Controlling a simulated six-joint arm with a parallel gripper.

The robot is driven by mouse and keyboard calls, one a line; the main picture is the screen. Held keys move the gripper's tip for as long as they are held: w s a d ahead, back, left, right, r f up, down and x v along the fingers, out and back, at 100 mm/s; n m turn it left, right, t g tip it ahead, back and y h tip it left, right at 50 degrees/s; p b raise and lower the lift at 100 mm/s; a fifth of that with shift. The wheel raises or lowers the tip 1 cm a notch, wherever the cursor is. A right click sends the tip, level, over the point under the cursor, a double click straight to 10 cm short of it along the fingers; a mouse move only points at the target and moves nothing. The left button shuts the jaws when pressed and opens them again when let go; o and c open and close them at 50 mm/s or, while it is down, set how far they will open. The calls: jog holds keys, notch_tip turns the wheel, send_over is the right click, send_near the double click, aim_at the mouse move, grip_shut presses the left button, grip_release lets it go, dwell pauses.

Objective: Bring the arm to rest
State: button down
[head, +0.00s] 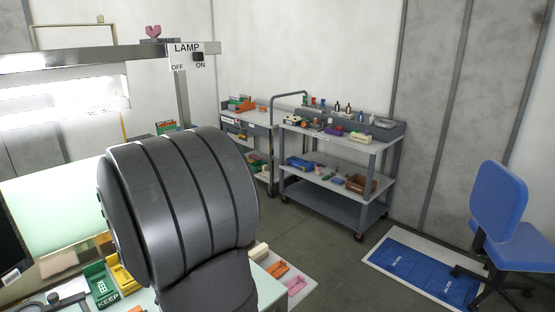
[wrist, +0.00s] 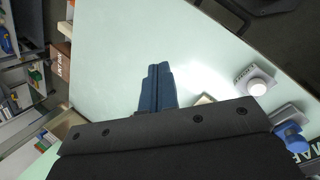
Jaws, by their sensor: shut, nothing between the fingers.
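My gripper (wrist: 158,68) shows in the wrist view as two dark blue fingers pressed together, with nothing between them. It points out over a pale tabletop (wrist: 125,45), and the surface around the fingertips is bare. I cannot tell its height above the surface. In the head view a large dark grey part of my arm fills the left foreground, and my gripper is not visible there.
The wrist view shows a white round-topped item (wrist: 257,87) and a blue object (wrist: 291,138) at right. The head view shows a green bin (head: 100,285), a yellow bin (head: 122,276), a loaded grey cart (head: 335,208), a blue chair (head: 498,202) and open floor between.

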jog(key=w+d+f+m+g+y, duration=0.2)
jog(key=w+d+m+g, duration=0.1)
jog(key=w+d+m, duration=0.6)
jog(key=w+d, duration=0.4)
jog(key=d, duration=0.3)
jog(key=shift+w+d+f+m+y, duration=0.2)
jog(key=shift+d+m+y, duration=0.1)
jog(key=shift+d+y, duration=0.1)
dwell(2.2)
jog(key=s+a+r+n+t, duration=0.2)
jog(key=s+a+n, duration=0.6)
jog(key=s+a, duration=0.4)
jog(key=s+a+r+n+t, duration=0.3)
jog(key=s+a+n+t, duration=0.2)
jog(key=s+a+n, duration=0.4)
jog(key=s+a, duration=0.3)
jog(key=s, duration=0.1)
jog(key=shift+s+a+n+h, duration=0.15)
jog(key=shift+n+h, duration=0.15)
jog(key=shift+r, duration=0.1)
jog(key=shift+f, duration=4.4)
